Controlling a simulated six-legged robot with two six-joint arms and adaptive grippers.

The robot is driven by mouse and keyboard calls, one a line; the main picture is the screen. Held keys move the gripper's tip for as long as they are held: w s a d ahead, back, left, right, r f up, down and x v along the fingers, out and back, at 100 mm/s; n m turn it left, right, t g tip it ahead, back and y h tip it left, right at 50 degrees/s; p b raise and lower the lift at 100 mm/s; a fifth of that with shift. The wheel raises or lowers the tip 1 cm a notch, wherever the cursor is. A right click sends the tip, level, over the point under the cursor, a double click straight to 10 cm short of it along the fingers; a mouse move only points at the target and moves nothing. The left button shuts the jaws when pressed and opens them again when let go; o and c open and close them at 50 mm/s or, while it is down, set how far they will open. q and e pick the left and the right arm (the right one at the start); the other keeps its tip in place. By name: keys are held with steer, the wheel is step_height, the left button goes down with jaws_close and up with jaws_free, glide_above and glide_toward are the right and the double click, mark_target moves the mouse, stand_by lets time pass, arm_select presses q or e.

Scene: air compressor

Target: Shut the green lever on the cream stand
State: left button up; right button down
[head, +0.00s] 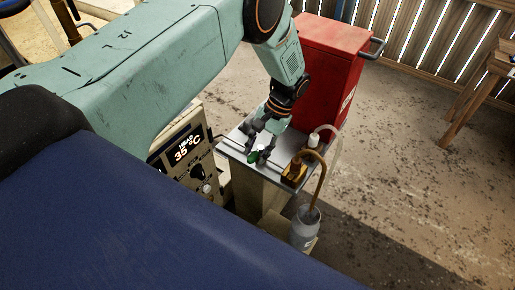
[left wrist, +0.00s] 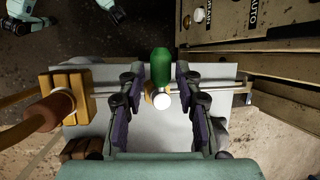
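The green lever (left wrist: 161,66) sits on a valve on a metal pipe (left wrist: 225,87) across the top of the cream stand (head: 254,192). In the left wrist view it lies crosswise to the pipe, its round white end piece (left wrist: 163,101) near the pipe. In the head view the lever (head: 254,158) shows small beneath my left gripper (head: 259,146). In the left wrist view my left gripper (left wrist: 160,98) is open, with one finger on each side of the lever and visible gaps to both. I cannot tell how high the fingertips are.
A brass block with a hose (head: 294,172) and a white-capped fitting (head: 313,140) stand beside the lever. A grey bottle (head: 305,228) hangs at the stand's right. A red cabinet (head: 327,75) is behind, and a panel reading 35 °C (head: 187,152) is close on the left.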

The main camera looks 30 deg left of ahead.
arm_select(q)
steer(key=shift+o, duration=0.8)
steer(key=shift+w, duration=0.1)
steer(key=shift+r, duration=0.15)
steer(key=v, duration=1.1)
steer(key=shift+w+r, duration=0.15)
steer(key=shift+r, duration=0.2)
steer(key=shift+d, duration=0.1)
